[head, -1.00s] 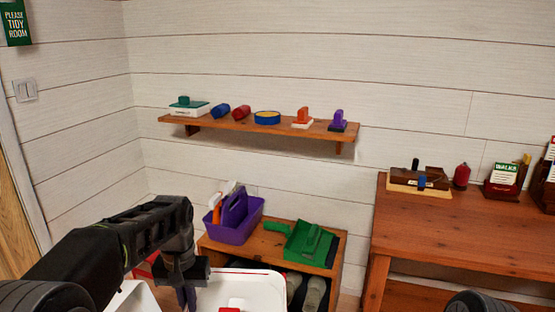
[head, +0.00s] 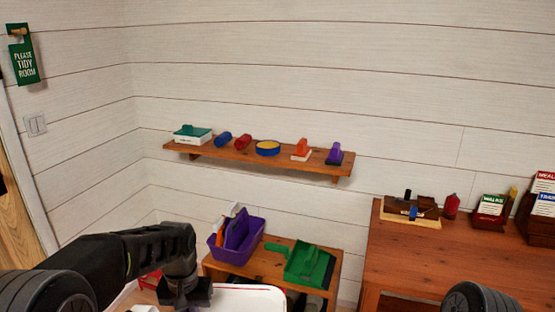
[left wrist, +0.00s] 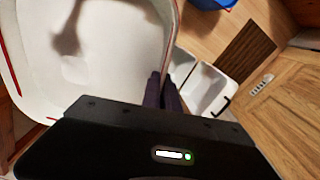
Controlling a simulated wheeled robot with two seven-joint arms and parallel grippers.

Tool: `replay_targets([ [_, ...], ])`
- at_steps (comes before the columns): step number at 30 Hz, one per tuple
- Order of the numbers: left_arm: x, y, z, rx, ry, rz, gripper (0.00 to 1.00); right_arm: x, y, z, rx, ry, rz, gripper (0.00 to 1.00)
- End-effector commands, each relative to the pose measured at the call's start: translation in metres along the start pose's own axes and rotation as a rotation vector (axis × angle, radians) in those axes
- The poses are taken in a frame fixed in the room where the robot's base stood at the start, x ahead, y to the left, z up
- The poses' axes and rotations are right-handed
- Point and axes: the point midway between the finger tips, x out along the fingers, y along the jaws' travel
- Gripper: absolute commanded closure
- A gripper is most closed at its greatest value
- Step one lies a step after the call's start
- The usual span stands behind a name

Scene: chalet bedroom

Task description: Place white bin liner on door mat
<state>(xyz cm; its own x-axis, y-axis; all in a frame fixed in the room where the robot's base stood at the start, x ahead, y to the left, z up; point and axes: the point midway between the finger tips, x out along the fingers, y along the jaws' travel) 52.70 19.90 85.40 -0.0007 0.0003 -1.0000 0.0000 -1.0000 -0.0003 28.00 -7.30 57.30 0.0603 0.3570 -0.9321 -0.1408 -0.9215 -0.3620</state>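My left gripper (left wrist: 162,92) shows in the left wrist view with its two dark fingers close together, and I see nothing clearly between them. In the head view its arm comes in from the left and the fingertips are cut off below. A white open container (left wrist: 207,92) with a dark handle stands just right of the fingers; it may be the white bin liner, but I cannot be sure. A dark brown slatted patch (left wrist: 246,52) on the wood floor beyond it looks like the door mat. My right gripper is out of view.
A large white tub (left wrist: 95,35) with a red rim lies left of the fingers. A wooden door (left wrist: 275,110) is at the right. The head view shows a low cabinet with a purple caddy (head: 236,241) and green dustpan (head: 309,265), and a desk (head: 450,260).

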Motion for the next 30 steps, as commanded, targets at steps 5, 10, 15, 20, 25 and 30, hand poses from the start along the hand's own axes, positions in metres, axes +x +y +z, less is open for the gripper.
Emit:
replay_targets([
  [5, 0.001, 0.0, 0.0, 0.0, 0.001, 0.001, 1.0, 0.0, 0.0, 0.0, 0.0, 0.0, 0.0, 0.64],
  [10, 0.024, 0.001, 0.003, 0.001, -0.001, -0.001, 1.0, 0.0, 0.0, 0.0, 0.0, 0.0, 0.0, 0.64],
  [15, 0.076, 0.001, 0.014, 0.002, -0.005, -0.002, 1.0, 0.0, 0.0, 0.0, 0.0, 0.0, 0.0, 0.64],
  [20, 0.124, 0.001, 0.029, 0.001, -0.003, -0.001, 1.0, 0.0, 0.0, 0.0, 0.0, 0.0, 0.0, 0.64],
  [25, 0.148, 0.0, 0.039, 0.0, 0.001, 0.001, 1.0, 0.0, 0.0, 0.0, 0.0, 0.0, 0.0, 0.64],
  [30, 0.15, 0.001, 0.039, 0.0, 0.003, 0.001, 1.0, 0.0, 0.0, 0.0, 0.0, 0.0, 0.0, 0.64],
])
